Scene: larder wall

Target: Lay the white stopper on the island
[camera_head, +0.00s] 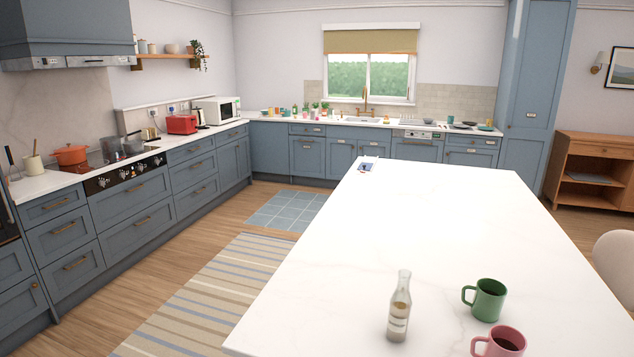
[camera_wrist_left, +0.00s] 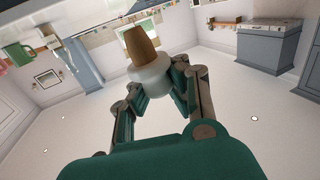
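The white stopper (camera_wrist_left: 150,74), with a tan cork part (camera_wrist_left: 139,46), is in the left wrist view. My left gripper (camera_wrist_left: 158,85) is shut on its white part, and the cork end sticks out past the fingertips. The island (camera_head: 420,240) has a broad white top in the head view. Neither gripper shows in the head view, so the stopper's height over the island cannot be told. My right gripper is in no view.
An open-necked glass bottle (camera_head: 399,308) stands near the island's front edge. A green mug (camera_head: 488,299) and a pink mug (camera_head: 503,343) with dark contents stand to its right. A small card-like item (camera_head: 368,166) lies at the far left corner. The island's middle is clear.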

